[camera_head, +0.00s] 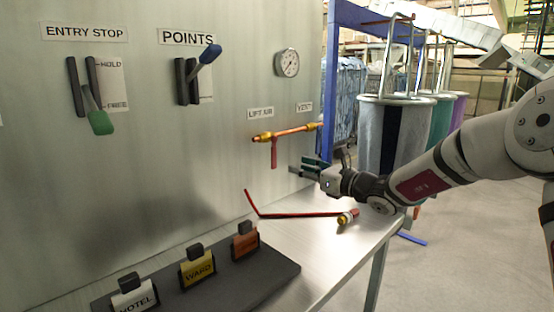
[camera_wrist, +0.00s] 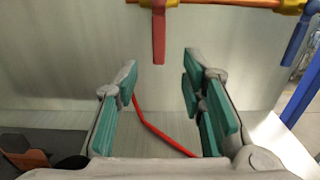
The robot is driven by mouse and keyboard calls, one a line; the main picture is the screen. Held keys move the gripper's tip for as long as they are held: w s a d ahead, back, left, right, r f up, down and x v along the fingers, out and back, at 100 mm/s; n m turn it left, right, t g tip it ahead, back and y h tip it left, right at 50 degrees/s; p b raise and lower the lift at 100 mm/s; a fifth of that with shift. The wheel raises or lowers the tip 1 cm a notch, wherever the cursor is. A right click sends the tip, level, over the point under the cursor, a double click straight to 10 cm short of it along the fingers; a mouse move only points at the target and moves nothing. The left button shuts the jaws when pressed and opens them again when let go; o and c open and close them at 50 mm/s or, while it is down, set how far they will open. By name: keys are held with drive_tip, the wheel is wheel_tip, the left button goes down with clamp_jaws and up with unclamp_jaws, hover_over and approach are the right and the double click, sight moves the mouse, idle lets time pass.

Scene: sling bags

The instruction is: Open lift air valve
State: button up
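The lift air valve (camera_head: 265,137) sits on a copper pipe on the metal panel, under the LIFT AIR label. Its red handle (camera_head: 274,153) hangs straight down, crosswise to the pipe. The red handle (camera_wrist: 158,35) also shows at the top middle of the wrist view, ahead of the fingers and lined up with the gap between them. My gripper (camera_head: 305,168) is right of and slightly below the handle in the head view. In the wrist view my gripper (camera_wrist: 158,72) is open and empty, its green-padded fingers apart and not touching the handle.
A blue handle (camera_wrist: 297,40) hangs at the right of the same pipe, near the VENT label (camera_head: 304,107). A red hose (camera_head: 295,215) lies on the table below. Labelled tags stand on a dark rack (camera_head: 235,285). A gauge (camera_head: 287,63) is above the pipe.

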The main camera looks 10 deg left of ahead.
sight(275, 159)
drive_tip(key=x, duration=1.1)
drive_tip(key=shift+w+a+b, duration=0.2)
drive_tip(key=shift+a+b, duration=0.05)
drive_tip(key=shift+b, duration=0.05)
clamp_jaws()
